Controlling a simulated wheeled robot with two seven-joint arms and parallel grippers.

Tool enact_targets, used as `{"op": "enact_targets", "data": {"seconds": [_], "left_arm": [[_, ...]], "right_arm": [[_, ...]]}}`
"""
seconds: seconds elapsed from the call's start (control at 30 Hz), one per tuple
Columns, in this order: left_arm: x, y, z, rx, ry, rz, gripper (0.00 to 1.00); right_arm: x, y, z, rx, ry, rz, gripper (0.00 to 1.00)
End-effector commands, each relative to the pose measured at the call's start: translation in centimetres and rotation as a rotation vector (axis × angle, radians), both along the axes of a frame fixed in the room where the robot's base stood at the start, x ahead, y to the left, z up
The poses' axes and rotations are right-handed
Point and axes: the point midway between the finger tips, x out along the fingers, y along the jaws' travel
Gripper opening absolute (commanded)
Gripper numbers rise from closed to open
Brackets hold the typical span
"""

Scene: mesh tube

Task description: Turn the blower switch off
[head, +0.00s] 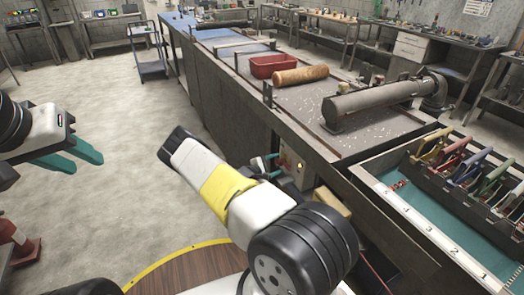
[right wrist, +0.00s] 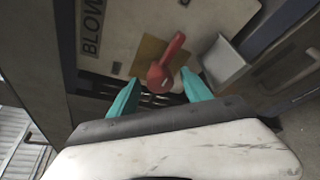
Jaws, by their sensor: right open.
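The blower switch is a red lever (right wrist: 166,63) on a tan plate, on a light panel beside a label reading "BLOW", in the right wrist view. The lever tilts up and to the right in that view. My right gripper (right wrist: 158,95) is open, with teal fingers either side of the lever's lower end; I cannot tell if they touch it. In the head view my right gripper (head: 267,165) is at the switch box (head: 292,164) on the bench side; the lever is not clear there. My left gripper (head: 86,164) is open and empty over the floor at left.
The long bench (head: 230,110) carries a red bin (head: 274,65), a brown roll (head: 300,75) and a grey metal tube (head: 372,101). A teal tray (head: 450,228) with colored clamps stands at right. A grey metal piece (right wrist: 224,60) juts out beside the lever.

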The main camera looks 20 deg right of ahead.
Motion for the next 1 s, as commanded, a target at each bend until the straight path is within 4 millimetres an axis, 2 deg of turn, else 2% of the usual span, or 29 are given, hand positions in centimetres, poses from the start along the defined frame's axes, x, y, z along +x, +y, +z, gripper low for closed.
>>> {"op": "enact_targets", "data": {"seconds": [0.13, 0.43, 0.47, 0.73, 0.77, 1.0], "left_arm": [[0.00, 0.00, 0.00, 0.000, 0.000, 0.000, 0.36], [0.00, 0.00, 0.00, 0.000, 0.000, 0.000, 0.36], [0.00, 0.00, 0.00, 0.000, 0.000, 0.000, 0.36], [0.00, 0.00, 0.00, 0.000, 0.000, 0.000, 0.36], [0.00, 0.00, 0.00, 0.000, 0.000, 0.000, 0.36], [0.00, 0.00, 0.00, 0.000, 0.000, 0.000, 0.36]], "right_arm": [[0.51, -1.23, -0.39, 0.001, 0.000, 0.000, 0.57], [0.67, -1.54, -0.44, 0.001, 0.001, 0.000, 0.57], [0.67, -1.55, -0.43, 0.001, 0.001, 0.000, 0.55], [0.65, -1.54, -0.42, 0.001, 0.000, 0.000, 0.02], [0.65, -1.54, -0.42, 0.001, 0.000, 0.000, 0.00], [0.63, -1.54, -0.42, 0.000, 0.018, -0.001, 0.00]]}}
